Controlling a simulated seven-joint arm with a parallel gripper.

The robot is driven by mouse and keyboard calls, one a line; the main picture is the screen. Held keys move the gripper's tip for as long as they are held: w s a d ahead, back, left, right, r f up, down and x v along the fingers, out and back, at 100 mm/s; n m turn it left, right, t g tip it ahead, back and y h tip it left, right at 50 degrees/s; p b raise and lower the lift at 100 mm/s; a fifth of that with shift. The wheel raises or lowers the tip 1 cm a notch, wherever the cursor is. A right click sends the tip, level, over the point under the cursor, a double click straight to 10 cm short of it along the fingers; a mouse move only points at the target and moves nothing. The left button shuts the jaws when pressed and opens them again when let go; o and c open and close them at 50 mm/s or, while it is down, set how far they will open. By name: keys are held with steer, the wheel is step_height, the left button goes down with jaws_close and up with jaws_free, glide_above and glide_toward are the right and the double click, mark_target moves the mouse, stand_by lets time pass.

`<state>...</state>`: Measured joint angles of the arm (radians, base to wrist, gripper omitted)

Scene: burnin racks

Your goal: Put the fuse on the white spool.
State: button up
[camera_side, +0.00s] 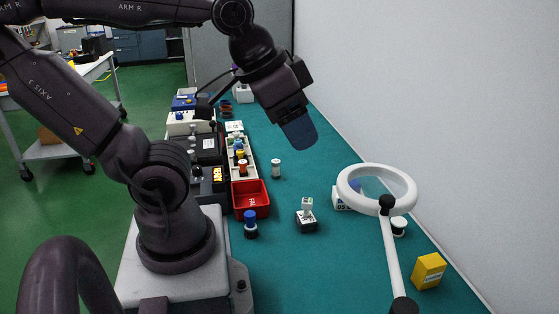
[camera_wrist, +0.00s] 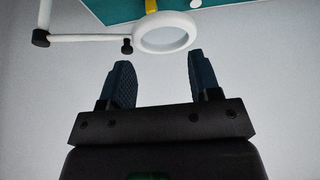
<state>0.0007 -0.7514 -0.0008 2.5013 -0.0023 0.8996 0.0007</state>
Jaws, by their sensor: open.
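My gripper (camera_side: 299,130) is high above the teal bench in the side view, tilted down to the right. In the wrist view my gripper (camera_wrist: 162,80) has its two blue fingers apart with nothing between them. A small pale cylinder (camera_side: 276,168) stands on the bench left of and below the gripper. A short round piece with a white top and dark side (camera_side: 399,227) stands at the right, near the magnifier. I cannot tell which of these is the white spool. I cannot pick out the fuse for certain; small coloured parts (camera_side: 241,160) stand in a pale bin row.
A red tray (camera_side: 250,205), a blue-topped dark cylinder (camera_side: 251,226) and a black-based switch block (camera_side: 307,217) are near the front. A white ring magnifier (camera_side: 376,170) on a stand overhangs the right. A yellow box (camera_side: 429,271) is beside the wall. Mid-bench is mostly clear.

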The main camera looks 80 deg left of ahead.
steer(key=n+g+y, duration=0.4)
steer(key=n+g, duration=0.1)
steer(key=n, duration=1)
glide_toward(275, 163)
steer(key=x, duration=0.7)
steer(key=shift+w+d+f, duration=0.1)
steer(key=shift+d+f, duration=0.1)
steer(key=shift+f, duration=0.3)
steer(key=shift+t, duration=0.3)
steer(key=x, duration=0.5)
steer(key=shift+a+r, duration=0.1)
steer(key=shift+a, duration=0.25)
